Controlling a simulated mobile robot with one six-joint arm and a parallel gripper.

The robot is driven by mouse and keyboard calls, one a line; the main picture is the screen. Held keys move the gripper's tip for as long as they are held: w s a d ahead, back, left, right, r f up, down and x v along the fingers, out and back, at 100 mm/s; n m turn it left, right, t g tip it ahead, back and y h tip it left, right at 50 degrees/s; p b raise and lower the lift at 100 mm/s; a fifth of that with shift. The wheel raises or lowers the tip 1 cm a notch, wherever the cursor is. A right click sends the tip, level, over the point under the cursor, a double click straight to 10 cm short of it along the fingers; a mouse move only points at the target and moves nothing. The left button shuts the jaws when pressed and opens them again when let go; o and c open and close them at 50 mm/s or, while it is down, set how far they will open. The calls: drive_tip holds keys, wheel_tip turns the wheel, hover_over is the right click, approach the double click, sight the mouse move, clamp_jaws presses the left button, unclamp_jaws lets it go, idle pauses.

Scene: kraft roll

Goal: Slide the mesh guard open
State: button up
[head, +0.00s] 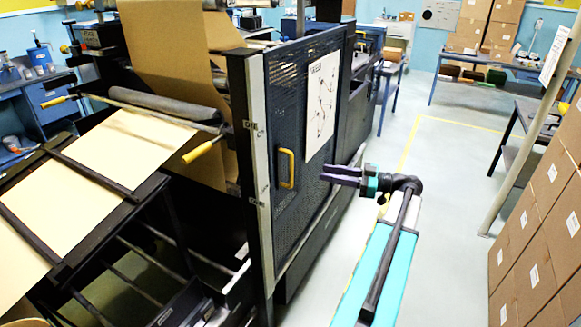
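The mesh guard (303,207) is a dark perforated panel on the near side of the machine, standing upright in its frame. A yellow D-shaped handle (286,168) is fixed near its left edge. A white sheet with a line diagram (321,105) covers part of its upper right. The guard's left edge stands against a pale upright post (257,150). My gripper (328,174) is to the right of the handle, apart from it, with its dark fingers pointing left toward the guard. The two fingers look spread, with nothing between them.
Brown kraft paper (170,60) runs through the machine and over a dark table frame at left. Stacked cartons (545,215) and a leaning pale pole (530,120) stand at right. The pale floor (445,190) between machine and cartons is clear.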

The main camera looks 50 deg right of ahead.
drive_tip(key=shift+s+d, duration=0.1)
drive_tip(key=shift+s, duration=0.05)
drive_tip(key=p, duration=0.5)
hover_over(292, 184)
drive_tip(key=shift+w+d, duration=0.15)
drive_tip(key=shift+w, duration=0.05)
idle(0.3)
drive_tip(key=shift+c, duration=0.3)
clamp_jaws()
